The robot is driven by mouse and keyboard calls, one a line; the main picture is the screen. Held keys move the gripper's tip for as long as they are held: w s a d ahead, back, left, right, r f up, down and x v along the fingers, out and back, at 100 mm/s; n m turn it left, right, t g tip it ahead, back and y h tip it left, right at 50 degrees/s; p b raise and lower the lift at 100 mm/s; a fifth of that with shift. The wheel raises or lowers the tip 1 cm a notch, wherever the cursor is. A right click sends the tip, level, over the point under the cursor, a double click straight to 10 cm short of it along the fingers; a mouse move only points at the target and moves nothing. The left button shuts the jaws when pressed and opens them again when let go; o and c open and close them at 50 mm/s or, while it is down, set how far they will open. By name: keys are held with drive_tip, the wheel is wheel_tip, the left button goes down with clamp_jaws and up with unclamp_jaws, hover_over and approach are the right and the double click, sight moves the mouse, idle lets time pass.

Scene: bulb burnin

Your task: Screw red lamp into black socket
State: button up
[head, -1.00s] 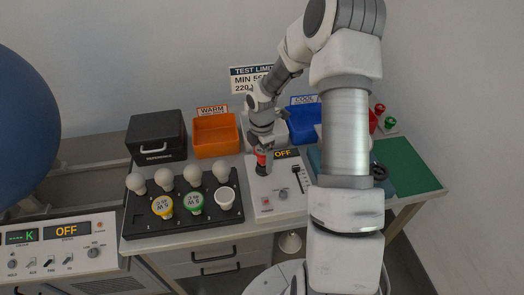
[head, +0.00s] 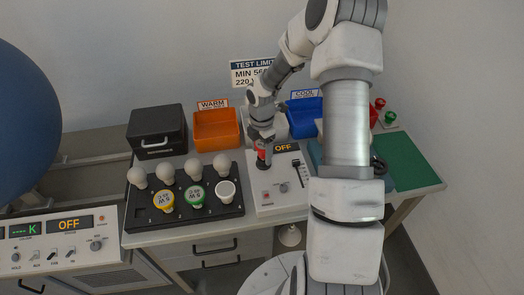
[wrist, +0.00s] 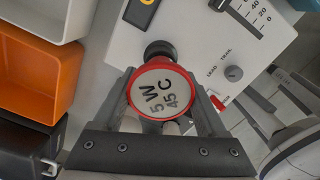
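The red lamp (wrist: 162,90) shows its round white face marked "5W 45C" and red rim in the wrist view. It also shows as a small red patch in the head view (head: 259,151). My gripper (wrist: 163,98) has a finger against each side of the lamp and looks shut on it. In the wrist view the socket (wrist: 160,48) shows just past the lamp's rim. The lamp's base is hidden, so I cannot tell how deep it sits.
The white test panel (head: 269,204) reads "OFF" and has a slider, knob and red switch. Left of it a black tray (head: 180,222) holds several white bulbs plus yellow and green lamps. Behind stand an orange bin (head: 216,144), a blue bin (head: 301,128) and a black box (head: 157,143).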

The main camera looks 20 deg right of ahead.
drive_tip(key=shift+s, duration=0.1)
drive_tip(key=c, duration=0.4)
drive_tip(key=m+b, duration=0.1)
drive_tip(key=m, duration=0.1)
drive_tip(key=m+b, duration=0.1)
drive_tip(key=m, duration=0.2)
drive_tip(key=shift+d+f, duration=0.1)
drive_tip(key=shift+f, duration=0.1)
drive_tip(key=shift+c, duration=0.2)
drive_tip(key=m+b, duration=0.1)
drive_tip(key=m, duration=0.5)
drive_tip(key=shift+d+b, duration=0.2)
drive_tip(key=shift+b, duration=0.15)
drive_tip(key=m+b, duration=0.1)
drive_tip(key=m, duration=0.4)
drive_tip(key=shift+d+m, duration=0.1)
drive_tip(key=shift+m, duration=0.3)
drive_tip(key=m, duration=0.4)
drive_tip(key=m+b, duration=0.1)
drive_tip(key=m, duration=0.1)
drive_tip(key=shift+w+d+r, duration=0.1)
drive_tip(key=shift+w+d, duration=0.05)
drive_tip(key=shift+w, duration=0.15)
drive_tip(key=o, duration=1.2)
drive_tip(key=shift+w, duration=0.15)
drive_tip(key=shift+o, duration=0.2)
